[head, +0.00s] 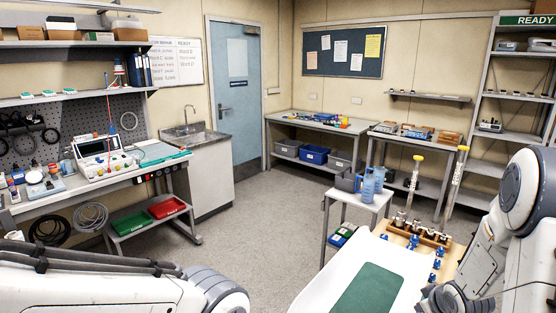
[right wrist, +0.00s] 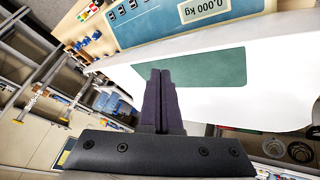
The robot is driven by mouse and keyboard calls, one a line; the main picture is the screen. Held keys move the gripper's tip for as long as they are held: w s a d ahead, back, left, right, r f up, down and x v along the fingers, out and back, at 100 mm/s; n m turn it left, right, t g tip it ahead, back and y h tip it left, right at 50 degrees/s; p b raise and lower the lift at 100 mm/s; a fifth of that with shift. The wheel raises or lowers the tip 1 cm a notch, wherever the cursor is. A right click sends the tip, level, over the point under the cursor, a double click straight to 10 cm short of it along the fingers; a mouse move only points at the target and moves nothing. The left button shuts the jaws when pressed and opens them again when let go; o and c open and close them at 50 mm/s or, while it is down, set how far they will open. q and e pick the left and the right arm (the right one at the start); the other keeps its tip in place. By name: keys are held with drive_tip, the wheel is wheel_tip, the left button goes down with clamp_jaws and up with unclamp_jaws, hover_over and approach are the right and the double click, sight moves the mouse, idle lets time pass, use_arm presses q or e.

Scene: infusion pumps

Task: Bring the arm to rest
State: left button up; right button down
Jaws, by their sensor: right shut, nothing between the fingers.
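My right gripper (right wrist: 160,72) shows in the right wrist view with its two dark fingers pressed together and nothing between them. In that view its tips overlap the near edge of a green mat (right wrist: 205,68); I cannot tell the height between them. The green mat (head: 366,290) lies on a white surface (head: 335,265) in the head view. My right arm (head: 515,215) comes in at the right edge of the head view, bent, with its lower part cut off by the frame. My left arm (head: 100,285) lies across the lower left; its gripper is out of view.
A blue panel with a "0.000 kg" display (right wrist: 208,8) is by the mat. A wooden stand with metal fittings (head: 425,232) and blue clamps (head: 413,241) are beside the white surface. Blue jugs (head: 370,183) stand on a small table. The middle floor (head: 255,215) is clear.

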drive_tip(key=s+a+r+n+g+y+b, duration=0.1)
drive_tip(key=s+a+r+b, duration=0.15)
drive_tip(key=a, duration=0.75)
drive_tip(key=s+a+r+g+b, duration=0.15)
drive_tip(key=s+a, duration=0.25)
drive_tip(key=a, duration=0.7)
drive_tip(key=s+a+n+g, duration=0.1)
drive_tip(key=s+a, duration=0.2)
drive_tip(key=s, duration=0.3)
drive_tip(key=s+a+r+g+y+b, duration=0.1)
drive_tip(key=s+a+g, duration=0.1)
drive_tip(key=s+a, duration=0.2)
drive_tip(key=s+a+n+g, duration=0.1)
drive_tip(key=s+a, duration=0.2)
drive_tip(key=s, duration=0.7)
drive_tip(key=shift+a+r+n+b, duration=0.3)
drive_tip(key=shift+a+b, duration=0.05)
drive_tip(key=shift+b, duration=0.05)
